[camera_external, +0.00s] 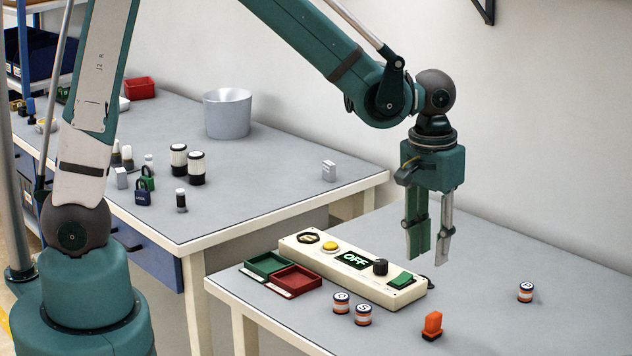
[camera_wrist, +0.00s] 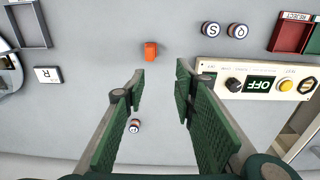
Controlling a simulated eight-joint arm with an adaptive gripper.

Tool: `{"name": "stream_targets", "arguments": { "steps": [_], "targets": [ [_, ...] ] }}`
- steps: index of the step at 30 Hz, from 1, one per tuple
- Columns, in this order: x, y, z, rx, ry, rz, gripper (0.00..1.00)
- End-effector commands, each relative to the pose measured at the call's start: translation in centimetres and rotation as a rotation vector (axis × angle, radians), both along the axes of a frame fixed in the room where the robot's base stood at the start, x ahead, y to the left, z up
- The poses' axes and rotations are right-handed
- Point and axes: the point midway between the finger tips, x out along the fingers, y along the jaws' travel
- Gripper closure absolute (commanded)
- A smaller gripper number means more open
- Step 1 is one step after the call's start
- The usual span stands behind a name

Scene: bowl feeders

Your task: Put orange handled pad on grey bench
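My gripper (camera_external: 428,258) hangs pointing down above the front bench, behind the pad and near the right end of the control box. Its two fingers are spread with nothing between them, as the wrist view also shows (camera_wrist: 160,84). A second grey bench (camera_external: 265,185) stands behind at left.
A cream control box (camera_external: 335,280) reading OFF, green (camera_external: 266,264) and red (camera_external: 297,279) trays, and small striped cylinders (camera_external: 363,315) are on the front bench. Another cylinder (camera_external: 525,291) stands right. The rear bench holds a grey bucket (camera_external: 228,115), padlocks and jars. Its right half is mostly clear.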

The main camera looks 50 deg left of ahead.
Motion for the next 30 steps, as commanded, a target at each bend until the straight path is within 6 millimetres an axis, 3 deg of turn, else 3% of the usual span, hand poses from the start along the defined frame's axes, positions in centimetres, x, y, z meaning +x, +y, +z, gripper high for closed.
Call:
{"name": "stream_targets", "arguments": {
  "steps": [15,30],
  "targets": [
    [-0.9,9.7,7.1,-0.051,-0.124,0.004,0.72],
    [-3.9,18.5,11.9,-0.069,-0.259,0.005,0.72]
  ]
}}
